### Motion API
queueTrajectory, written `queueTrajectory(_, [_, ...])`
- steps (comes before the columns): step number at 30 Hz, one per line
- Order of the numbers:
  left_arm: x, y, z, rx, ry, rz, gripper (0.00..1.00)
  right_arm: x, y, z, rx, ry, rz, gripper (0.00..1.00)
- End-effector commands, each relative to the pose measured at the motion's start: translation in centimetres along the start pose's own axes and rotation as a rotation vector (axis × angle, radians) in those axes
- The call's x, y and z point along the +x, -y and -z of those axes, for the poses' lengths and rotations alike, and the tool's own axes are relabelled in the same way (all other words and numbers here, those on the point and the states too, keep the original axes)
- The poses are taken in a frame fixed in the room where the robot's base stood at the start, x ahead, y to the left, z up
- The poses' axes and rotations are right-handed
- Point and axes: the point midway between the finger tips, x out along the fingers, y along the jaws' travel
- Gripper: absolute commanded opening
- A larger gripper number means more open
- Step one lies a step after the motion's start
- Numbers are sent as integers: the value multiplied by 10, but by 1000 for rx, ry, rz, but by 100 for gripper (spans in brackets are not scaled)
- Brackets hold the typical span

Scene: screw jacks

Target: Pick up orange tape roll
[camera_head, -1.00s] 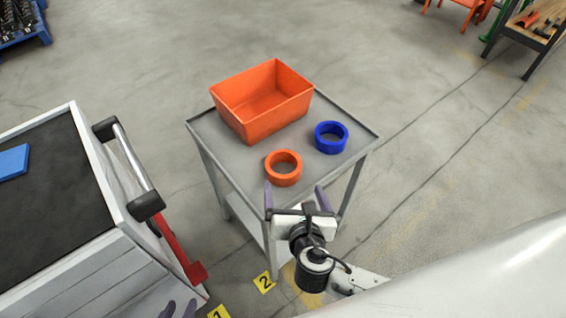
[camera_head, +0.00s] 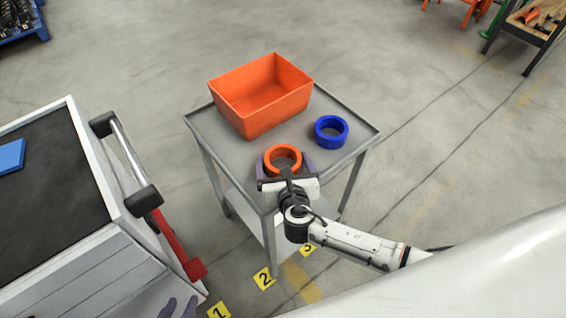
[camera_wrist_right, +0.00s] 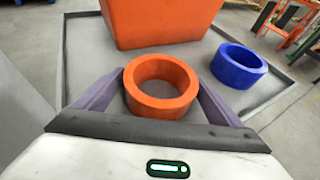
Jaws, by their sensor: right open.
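The orange tape roll (camera_head: 283,148) lies flat on the grey cart top, near its front edge. My right gripper (camera_head: 286,165) is open, with its two purple fingers on either side of the roll. In the right wrist view the orange tape roll (camera_wrist_right: 161,103) lies between the fingers of the right gripper (camera_wrist_right: 160,85); I cannot tell whether either finger touches it. The gripper's white body covers the cart's front corner in the head view. My left gripper (camera_head: 179,308) shows only its purple fingertips at the bottom edge, apart and empty.
A blue tape roll (camera_head: 331,132) lies to the right of the orange one, also in the wrist view (camera_wrist_right: 239,64). An orange bin (camera_head: 262,112) stands behind them on the cart (camera_head: 215,135). A workbench (camera_head: 50,200) with a metal handle stands at the left.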

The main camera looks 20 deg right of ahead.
Motion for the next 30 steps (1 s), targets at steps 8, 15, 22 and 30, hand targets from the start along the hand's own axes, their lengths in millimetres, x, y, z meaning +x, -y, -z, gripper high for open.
queueTrajectory(8, [0, 0, 1, 1, -2, 0, 31, 0, 0, 0, 1, 0, 0, 78])
queueTrajectory(15, [0, 0, 2, 1, -3, 0, 31, 0, 0, -1, 1, 1, 0, 43])
queueTrajectory(22, [-1, 0, 3, 1, -4, 0, 31, -1, 0, -4, 2, 1, 0, 43])
queueTrajectory(30, [-13, -1, 15, 1, -5, 1, 31, -19, 0, -49, 4, 3, -1, 43])
